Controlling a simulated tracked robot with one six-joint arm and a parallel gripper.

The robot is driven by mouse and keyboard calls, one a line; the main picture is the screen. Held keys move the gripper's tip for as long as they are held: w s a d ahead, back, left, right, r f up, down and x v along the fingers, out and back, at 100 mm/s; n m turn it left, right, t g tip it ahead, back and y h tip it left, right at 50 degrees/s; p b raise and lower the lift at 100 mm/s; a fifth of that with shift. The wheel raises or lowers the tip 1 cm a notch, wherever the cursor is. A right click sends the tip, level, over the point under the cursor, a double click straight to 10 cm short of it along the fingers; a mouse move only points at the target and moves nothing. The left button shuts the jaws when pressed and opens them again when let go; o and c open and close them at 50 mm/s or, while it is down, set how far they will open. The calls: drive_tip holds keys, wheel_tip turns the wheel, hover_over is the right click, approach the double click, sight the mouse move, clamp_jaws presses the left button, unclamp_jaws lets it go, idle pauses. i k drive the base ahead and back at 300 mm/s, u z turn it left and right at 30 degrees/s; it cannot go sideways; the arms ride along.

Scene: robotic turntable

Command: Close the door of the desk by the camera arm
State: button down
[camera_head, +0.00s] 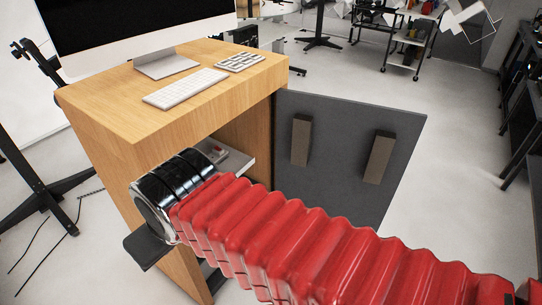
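The wooden desk (158,107) stands at the left and centre in the head view. Its dark grey door (345,130) is swung wide open to the right of the desk, showing two brown blocks on its face. My red ribbed arm reaches from the lower right across the front of the desk. My gripper (148,248) is at the arm's end, in front of the desk's open side and left of the door, apart from it. Only a dark flat part of the gripper shows; its fingers cannot be made out. The arm hides the door's lower part.
A monitor (140,25), a white keyboard (185,88) and a keypad (240,62) are on the desk top. A grey device (234,160) sits inside the desk. A black stand (40,190) is at the left. Pale floor is free to the right of the door.

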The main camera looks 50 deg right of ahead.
sight(348, 158)
drive_tip(key=k, duration=0.55)
drive_tip(key=z, duration=3.1)
drive_tip(key=i, duration=0.55)
drive_tip(key=z, duration=0.05)
